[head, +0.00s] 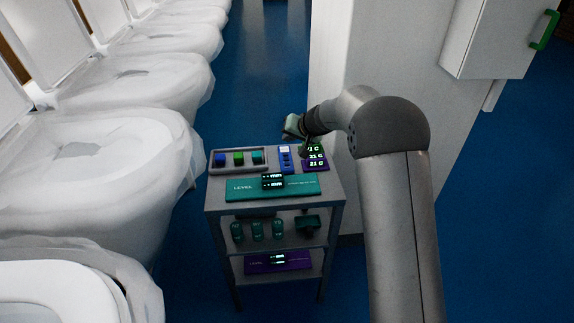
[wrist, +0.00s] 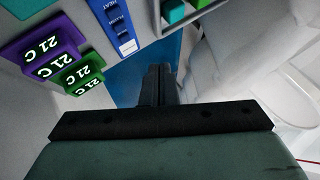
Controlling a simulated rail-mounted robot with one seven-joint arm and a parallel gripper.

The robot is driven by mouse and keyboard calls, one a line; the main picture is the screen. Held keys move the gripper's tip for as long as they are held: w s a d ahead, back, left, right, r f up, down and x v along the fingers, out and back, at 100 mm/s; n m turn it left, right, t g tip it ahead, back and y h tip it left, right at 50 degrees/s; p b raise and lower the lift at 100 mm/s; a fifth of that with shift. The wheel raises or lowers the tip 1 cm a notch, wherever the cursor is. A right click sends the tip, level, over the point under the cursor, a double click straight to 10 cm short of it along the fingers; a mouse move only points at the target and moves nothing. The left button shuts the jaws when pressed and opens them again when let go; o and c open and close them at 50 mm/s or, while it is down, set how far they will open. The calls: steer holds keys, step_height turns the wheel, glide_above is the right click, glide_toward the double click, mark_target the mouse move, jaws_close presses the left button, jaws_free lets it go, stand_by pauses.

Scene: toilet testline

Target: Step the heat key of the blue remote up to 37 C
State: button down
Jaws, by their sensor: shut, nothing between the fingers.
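The blue remote (head: 285,158) lies on the top of the grey cart, right of a tray. In the wrist view the blue remote (wrist: 118,20) shows lettered keys, one reading HEAT, and a white panel at its near end. Purple and green readout blocks stand beside it; the purple block (wrist: 42,44) and green block (wrist: 78,74) show 21 C. In the head view the green block's top line (head: 314,149) is partly hidden. My gripper (head: 304,153) is shut and empty. In the wrist view the fingertips (wrist: 160,68) are apart from the remote, below and right of it.
The tray (head: 213,168) holds blue, green and teal blocks. A teal LEVEL panel (head: 300,186) lies at the cart's front. Lower shelves hold teal cups (head: 257,230) and a purple panel (head: 255,267). Wrapped toilets (head: 110,145) line the left; a white cabinet (head: 335,75) stands behind.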

step_height(320, 180, down, 7)
steer(key=b, duration=0.4)
steer(key=shift+r, duration=0.2)
steer(key=shift+f+b, duration=0.55)
steer(key=shift+b, duration=0.15)
steer(key=shift+f, duration=0.15)
stand_by(1.0)
steer(key=shift+f+b, duration=0.3)
steer(key=shift+b, duration=0.45)
steer(key=shift+f+b, duration=0.4)
steer(key=shift+b, duration=0.2)
steer(key=shift+r, duration=0.15)
stand_by(0.6)
steer(key=shift+r+p, duration=0.35)
steer(key=shift+r, duration=0.35)
steer(key=shift+r, duration=0.1)
steer(key=shift+r+p, duration=1.35)
steer(key=shift+r, duration=1.05)
